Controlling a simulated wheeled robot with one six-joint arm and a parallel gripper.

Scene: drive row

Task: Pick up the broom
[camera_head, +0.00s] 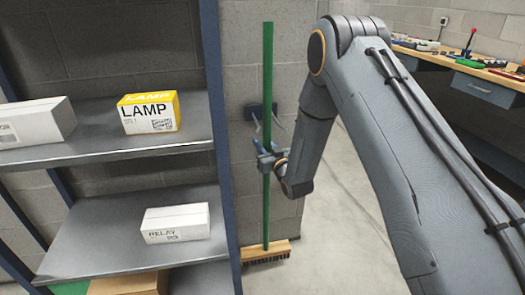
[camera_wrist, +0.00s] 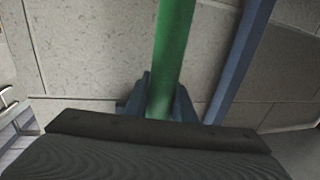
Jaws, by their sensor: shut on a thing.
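The broom (camera_head: 267,75) has a long green handle and a wooden head with dark bristles. It stands upright by the block wall, just right of the shelf unit, with its head low near the floor. My gripper (camera_head: 266,158) is shut on the green handle around its middle. In the wrist view the handle (camera_wrist: 175,50) runs up from between my gripper's fingers (camera_wrist: 158,105). A dark wall bracket (camera_head: 260,111) is behind the handle, above my gripper. I cannot tell whether the handle touches the bracket or the head touches the floor.
The shelf unit's blue post (camera_head: 222,150) stands close left of the broom. Its shelves hold a yellow LAMP box (camera_head: 149,112), a white RELAY box (camera_head: 175,223) and another white box (camera_head: 35,122). A workbench (camera_head: 480,75) with tools is at the back right. Floor between is clear.

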